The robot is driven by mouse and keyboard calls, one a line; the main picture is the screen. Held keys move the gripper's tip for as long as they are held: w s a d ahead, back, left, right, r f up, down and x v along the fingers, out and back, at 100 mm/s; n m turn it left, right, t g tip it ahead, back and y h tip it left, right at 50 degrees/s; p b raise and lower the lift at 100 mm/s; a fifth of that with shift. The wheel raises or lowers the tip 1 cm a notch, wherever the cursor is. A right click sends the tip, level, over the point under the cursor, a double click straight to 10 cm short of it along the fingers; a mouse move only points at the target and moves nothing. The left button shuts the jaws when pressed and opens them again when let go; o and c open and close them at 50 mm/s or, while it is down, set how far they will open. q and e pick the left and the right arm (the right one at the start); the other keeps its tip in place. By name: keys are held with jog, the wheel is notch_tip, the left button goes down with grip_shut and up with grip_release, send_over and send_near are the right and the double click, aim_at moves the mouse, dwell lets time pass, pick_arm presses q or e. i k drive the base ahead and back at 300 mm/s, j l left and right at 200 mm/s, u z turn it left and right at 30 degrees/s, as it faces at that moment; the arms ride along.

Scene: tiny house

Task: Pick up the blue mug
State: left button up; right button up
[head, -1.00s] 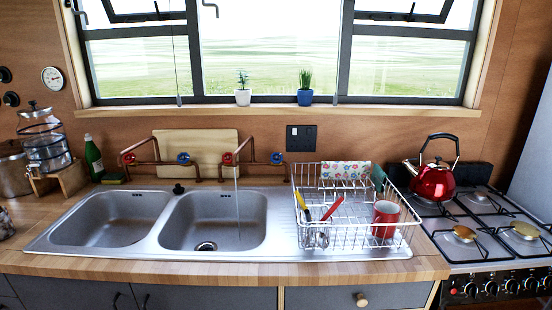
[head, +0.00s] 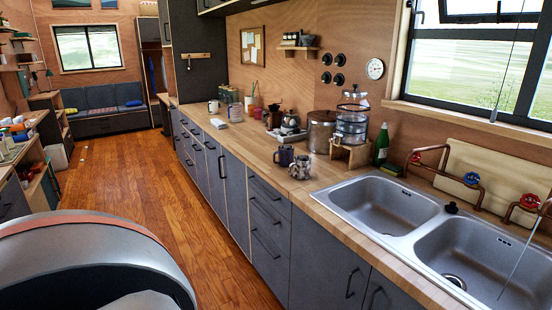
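A dark blue mug (head: 284,155) stands on the wooden counter (head: 262,142), left of the sink and close to the counter's front edge. A grey patterned mug (head: 301,167) stands just to its right and a little nearer to me, partly overlapping it in view. Neither of my grippers is in view.
Behind the mugs are a moka pot (head: 290,124), a large metal pot (head: 321,132) and a jar dispenser (head: 351,125) on a wooden stand. A green bottle (head: 381,145) stands by the double sink (head: 385,204). The wooden floor (head: 140,170) along the drawers is clear.

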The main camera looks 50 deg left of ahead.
aim_at(285, 153)
jog(key=u, duration=1.5)
jog(key=i+j+z, duration=0.15)
jog(key=z, duration=0.7)
jog(key=i+j+z, duration=0.15)
jog(key=j+z, duration=0.15)
jog(key=j, duration=0.15)
jog(key=i+j+z, duration=0.1)
jog(key=j+z, duration=0.15)
jog(key=j, duration=0.2)
jog(key=i+j+z, duration=0.15)
jog(key=j, duration=0.8)
jog(key=j+z, duration=0.2)
jog(key=j, duration=0.75)
